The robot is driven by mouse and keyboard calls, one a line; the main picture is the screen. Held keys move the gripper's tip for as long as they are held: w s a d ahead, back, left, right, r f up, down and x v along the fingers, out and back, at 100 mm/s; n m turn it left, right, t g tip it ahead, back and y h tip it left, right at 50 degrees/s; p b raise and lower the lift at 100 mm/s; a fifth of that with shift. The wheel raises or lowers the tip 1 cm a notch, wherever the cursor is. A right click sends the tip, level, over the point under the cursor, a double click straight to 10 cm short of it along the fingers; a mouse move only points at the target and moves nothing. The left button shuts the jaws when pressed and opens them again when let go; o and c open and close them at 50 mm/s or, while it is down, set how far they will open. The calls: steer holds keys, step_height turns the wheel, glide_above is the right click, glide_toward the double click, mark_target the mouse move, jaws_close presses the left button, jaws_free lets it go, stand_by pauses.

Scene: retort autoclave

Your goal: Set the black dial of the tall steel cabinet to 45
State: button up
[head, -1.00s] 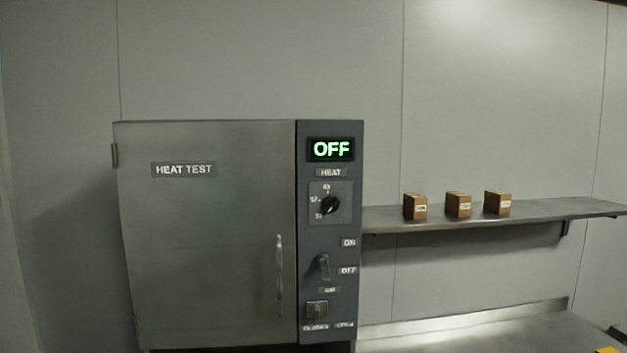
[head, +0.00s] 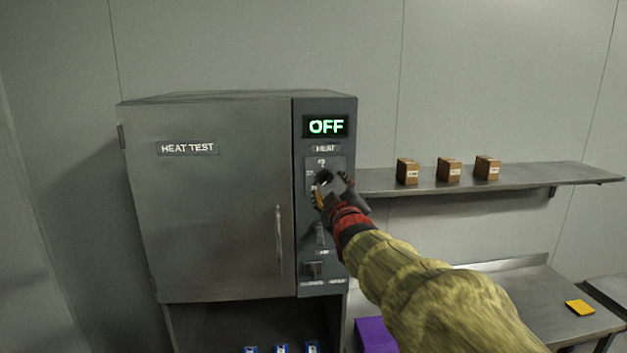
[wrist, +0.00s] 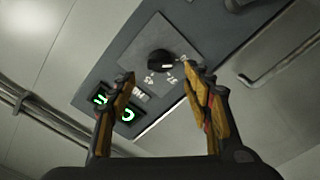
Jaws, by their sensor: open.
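The tall steel cabinet (head: 215,215) stands left of centre, its door shut and labelled HEAT TEST. Its dark control panel has a green display (head: 326,126) reading OFF. The black dial (wrist: 161,61) shows in the wrist view on a grey plate with printed numbers, and its setting is too small to read surely. My gripper (head: 322,190) is in front of the panel at the dial's height and hides the dial in the head view. In the wrist view my gripper (wrist: 158,82) is open, with the dial beyond and between its fingertips, apparently not touched.
Below the dial are a lever (head: 320,235) and a square switch (head: 313,269). The door handle (head: 279,240) is left of the panel. A wall shelf (head: 520,178) carries three brown boxes. A purple block (head: 374,335) and yellow item (head: 580,307) are lower right.

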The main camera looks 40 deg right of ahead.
mark_target(327, 180)
steer(key=shift+p+x, duration=0.85)
steer(key=shift+x, duration=2.35)
steer(key=shift+s, duration=0.1)
steer(key=shift+c, duration=0.7)
steer(key=c, duration=1)
